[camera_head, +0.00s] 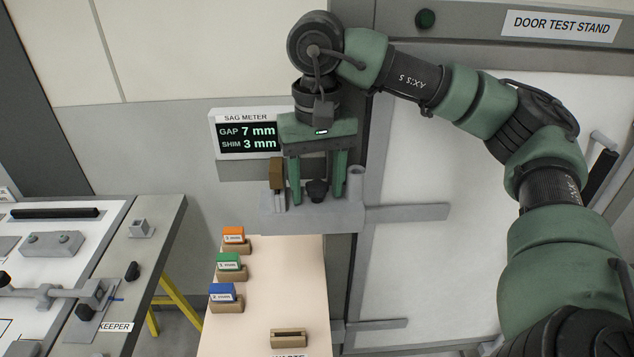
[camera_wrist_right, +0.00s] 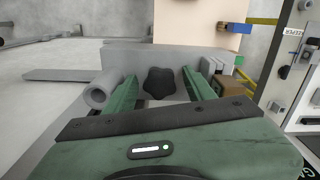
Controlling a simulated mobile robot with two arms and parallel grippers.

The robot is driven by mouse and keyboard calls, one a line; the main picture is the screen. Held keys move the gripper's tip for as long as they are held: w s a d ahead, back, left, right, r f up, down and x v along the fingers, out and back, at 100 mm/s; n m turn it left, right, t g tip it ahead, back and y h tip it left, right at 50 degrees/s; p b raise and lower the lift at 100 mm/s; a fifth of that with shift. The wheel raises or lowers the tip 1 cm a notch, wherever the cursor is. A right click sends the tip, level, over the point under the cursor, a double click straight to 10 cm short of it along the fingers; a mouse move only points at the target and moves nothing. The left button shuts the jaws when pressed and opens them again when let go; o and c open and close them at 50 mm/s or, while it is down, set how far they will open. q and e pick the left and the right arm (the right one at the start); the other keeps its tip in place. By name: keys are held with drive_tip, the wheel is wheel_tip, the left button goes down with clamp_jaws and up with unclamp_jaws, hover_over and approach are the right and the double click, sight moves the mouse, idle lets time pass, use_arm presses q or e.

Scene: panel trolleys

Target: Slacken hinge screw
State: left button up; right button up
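The hinge screw shows as a black lobed knob (camera_head: 317,190) on the grey hinge block (camera_head: 300,218) at the edge of the door test stand. My right gripper (camera_head: 318,198) reaches down over it with one finger on each side. In the right wrist view the knob (camera_wrist_right: 159,83) stands between the two green fingers, with a gap on both sides, so the gripper is open and not touching it. The hinge barrel (camera_wrist_right: 100,92) is beside one finger. My left gripper is not in view.
A brown block (camera_head: 277,175) stands on the hinge block close beside one finger. The sag meter (camera_head: 248,135) behind reads gap 7 mm, shim 3 mm. Below, a pale shelf (camera_head: 275,270) carries orange, green and blue shims in holders. A keeper bench (camera_head: 160,235) stands left.

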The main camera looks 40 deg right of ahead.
sight(317, 184)
drive_tip(key=shift+r+p, duration=1)
drive_tip(key=shift+r, duration=0.6)
drive_tip(key=shift+f, duration=0.1)
wheel_tip(317, 184, up, 7)
drive_tip(key=p, duration=0.4)
